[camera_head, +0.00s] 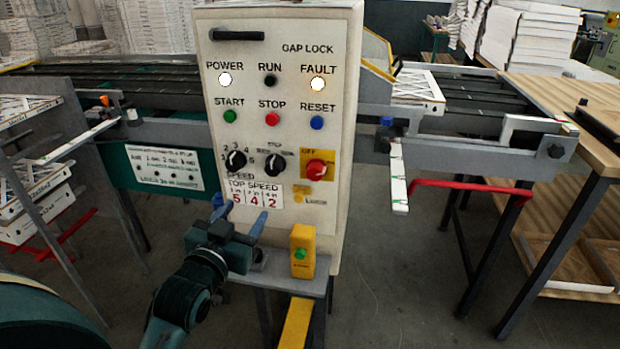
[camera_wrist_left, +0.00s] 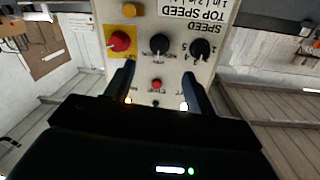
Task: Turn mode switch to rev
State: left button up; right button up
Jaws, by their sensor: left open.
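The mode switch (camera_head: 274,165) is a black knob on the beige control panel (camera_head: 340,110), between the speed knob (camera_head: 236,160) and the red knob on a yellow plate (camera_head: 316,169). STOP is printed above it; its side labels are too small to read, and its setting is unclear. My left gripper (camera_head: 240,217) is open and empty, in front of the panel and lower than the switch in the head view. In the left wrist view, upside down, the switch (camera_wrist_left: 159,44) shows beyond and between my fingertips (camera_wrist_left: 158,70), apart from them. My right gripper is not in view.
Start (camera_head: 230,116), stop (camera_head: 272,118) and reset (camera_head: 317,123) buttons sit above the knobs. A yellow box with a green button (camera_head: 302,252) stands on a ledge right of my gripper. Conveyor rails (camera_head: 480,115) flank the panel. The power and fault lamps are lit.

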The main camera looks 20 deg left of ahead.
aim_at(272, 170)
pick_arm(q)
jog(key=w, duration=0.4)
jog(key=w+a, duration=0.1)
jog(key=w, duration=0.3)
jog(key=w+r+p, duration=0.1)
jog(key=w, duration=0.3)
jog(key=shift+a, duration=0.4)
jog(key=shift+w+a, duration=0.1)
jog(key=shift+w, duration=0.65)
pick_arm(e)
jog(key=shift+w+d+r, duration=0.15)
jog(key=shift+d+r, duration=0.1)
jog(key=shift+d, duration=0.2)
pick_arm(q)
jog(key=c, duration=1)
